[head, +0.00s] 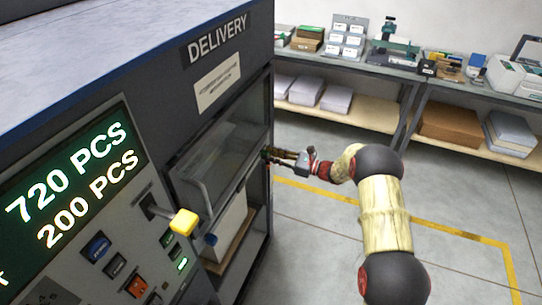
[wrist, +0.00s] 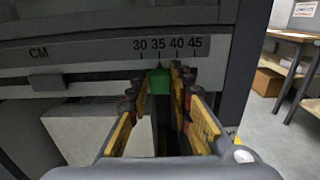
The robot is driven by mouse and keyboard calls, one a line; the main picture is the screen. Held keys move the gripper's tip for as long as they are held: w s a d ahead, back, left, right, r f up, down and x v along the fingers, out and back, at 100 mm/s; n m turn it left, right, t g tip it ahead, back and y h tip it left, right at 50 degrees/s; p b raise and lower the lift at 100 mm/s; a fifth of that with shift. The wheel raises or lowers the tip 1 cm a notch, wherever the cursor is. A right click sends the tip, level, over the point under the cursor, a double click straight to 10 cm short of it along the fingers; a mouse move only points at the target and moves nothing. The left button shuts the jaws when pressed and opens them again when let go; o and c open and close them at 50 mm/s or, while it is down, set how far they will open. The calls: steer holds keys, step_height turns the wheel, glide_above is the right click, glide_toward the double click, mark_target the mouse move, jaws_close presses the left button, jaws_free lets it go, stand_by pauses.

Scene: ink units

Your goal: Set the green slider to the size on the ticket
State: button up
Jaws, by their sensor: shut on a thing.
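The green slider (wrist: 160,84) sits on a scale rail marked CM in the wrist view. Its top points at about the 35 mark, with 30, 40 and 45 also printed. My gripper (wrist: 161,88) is shut on the slider, with yellow-padded fingers on both sides. In the head view my gripper (head: 282,157) reaches the right edge of the delivery bay, and the slider is mostly hidden there. I cannot pick out a ticket with a readable size in either view.
The grey delivery machine (head: 150,75) has a screen (head: 75,185) reading 720 PCS and 200 PCS, and a yellow-knobbed lever (head: 183,221). A white stack (wrist: 95,135) lies in the bay below the rail. Benches (head: 345,66) stand behind; the floor right of my arm is clear.

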jaws_close()
stand_by(0.3)
steer(key=w, duration=0.1)
steer(key=w+d+b, duration=0.1)
steer(key=w+b, duration=0.1)
steer(key=w, duration=0.1)
steer(key=shift+d+f, duration=0.15)
steer(key=shift+d, duration=0.15)
steer(key=shift+w+d, duration=0.1)
steer(key=shift+w, duration=0.25)
steer(key=shift+w+d+r, duration=0.1)
steer(key=shift+w+r, duration=0.05)
steer(key=shift+r, duration=0.1)
steer(key=o, duration=0.5)
jaws_free()
steer(key=shift+w, duration=0.15)
steer(key=shift+o, duration=0.6)
